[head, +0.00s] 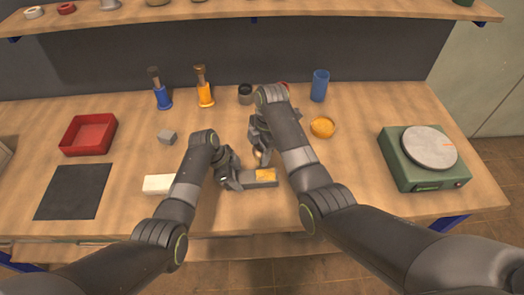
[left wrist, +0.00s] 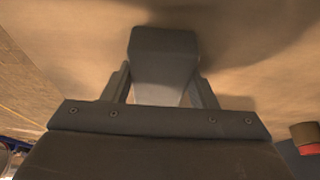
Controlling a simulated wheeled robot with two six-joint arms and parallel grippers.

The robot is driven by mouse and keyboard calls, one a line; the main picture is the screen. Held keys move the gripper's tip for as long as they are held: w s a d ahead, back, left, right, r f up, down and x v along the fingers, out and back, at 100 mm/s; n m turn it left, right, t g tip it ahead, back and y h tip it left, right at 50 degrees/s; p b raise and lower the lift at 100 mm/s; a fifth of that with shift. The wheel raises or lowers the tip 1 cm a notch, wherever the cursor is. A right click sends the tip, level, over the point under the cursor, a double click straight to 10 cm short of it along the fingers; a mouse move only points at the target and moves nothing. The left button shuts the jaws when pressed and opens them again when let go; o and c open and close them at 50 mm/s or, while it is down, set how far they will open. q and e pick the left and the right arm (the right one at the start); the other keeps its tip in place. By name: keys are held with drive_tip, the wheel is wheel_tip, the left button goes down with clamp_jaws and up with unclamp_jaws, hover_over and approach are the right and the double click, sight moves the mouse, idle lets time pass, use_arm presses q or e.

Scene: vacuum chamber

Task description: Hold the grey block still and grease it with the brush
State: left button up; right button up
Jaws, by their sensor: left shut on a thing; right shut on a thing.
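The grey block (head: 243,182) lies on the table at the front middle, with a yellow patch (head: 267,174) on the right part of its top. My left gripper (head: 232,180) is shut on its left end. In the left wrist view the block (left wrist: 163,62) sits between the two fingers. My right gripper (head: 260,146) is above and behind the block, shut on the brush. The brush is mostly hidden by the gripper; a small pale part (head: 257,155) shows just above the block. I cannot tell whether it touches. A round dish of yellow grease (head: 322,127) stands to the right.
A white block (head: 158,184) lies left of my left forearm, and a small grey piece (head: 167,137) behind it. A red tray (head: 88,134), dark mat (head: 72,192), blue cup (head: 319,85) and green scale-like device (head: 424,157) stand around. A shelf (head: 250,12) crosses the back.

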sight(260, 173)
wheel_tip(260, 173, down, 7)
drive_tip(key=shift+f, duration=0.2)
drive_tip(key=shift+s+f, duration=0.1)
drive_tip(key=shift+s, duration=1.8)
drive_tip(key=shift+c, duration=0.4)
drive_tip(key=shift+w+d+r, duration=0.1)
drive_tip(key=shift+w+r, duration=0.05)
drive_tip(key=shift+r, duration=0.05)
use_arm(q)
drive_tip(key=shift+s, duration=0.1)
use_arm(e)
drive_tip(key=shift+w+f, duration=0.15)
drive_tip(key=shift+w, duration=1.7)
drive_tip(key=shift+s+r, duration=0.1)
drive_tip(key=shift+r, duration=4)
use_arm(q)
drive_tip(key=o, duration=1.1)
